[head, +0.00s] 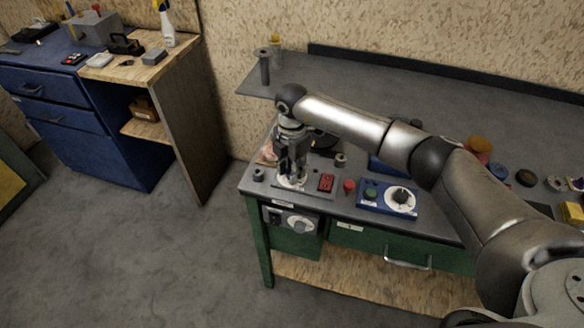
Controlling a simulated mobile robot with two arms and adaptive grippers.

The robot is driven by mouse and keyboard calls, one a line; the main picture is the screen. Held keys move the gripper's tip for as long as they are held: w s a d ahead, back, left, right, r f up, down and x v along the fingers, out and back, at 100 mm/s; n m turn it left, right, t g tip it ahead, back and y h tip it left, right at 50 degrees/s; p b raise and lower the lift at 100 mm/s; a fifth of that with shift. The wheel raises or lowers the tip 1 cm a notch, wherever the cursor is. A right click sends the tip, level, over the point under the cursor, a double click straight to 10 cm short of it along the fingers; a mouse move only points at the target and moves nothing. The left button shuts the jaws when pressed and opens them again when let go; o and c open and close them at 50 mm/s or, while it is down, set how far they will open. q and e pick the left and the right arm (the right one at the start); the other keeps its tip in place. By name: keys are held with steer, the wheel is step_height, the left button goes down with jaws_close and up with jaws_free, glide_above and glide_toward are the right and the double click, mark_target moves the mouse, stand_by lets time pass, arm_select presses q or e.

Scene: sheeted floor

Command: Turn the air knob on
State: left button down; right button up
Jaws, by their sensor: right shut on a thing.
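My right gripper (291,176) points straight down at the left front of the grey workbench (375,90). Its fingers are closed around a small knob over a white round dial (290,183), and they hide most of it. I cannot read any label there, nor see which way the knob is turned. A blue control box (388,198) with a green button and a white dial sits to the right of the gripper. Another dial panel (297,222) is on the bench front below the gripper. My left gripper is not in view.
A red switch (326,182) and a red button (349,186) sit just right of the gripper. A grey spool-like post (264,66) stands behind. Several small round items lie at the right. A blue cabinet (90,130) stands at the left, with open floor between.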

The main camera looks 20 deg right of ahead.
steer(key=o, duration=1.1)
steer(key=shift+c, duration=0.2)
steer(key=shift+r, duration=0.1)
step_height(320, 180, up, 12)
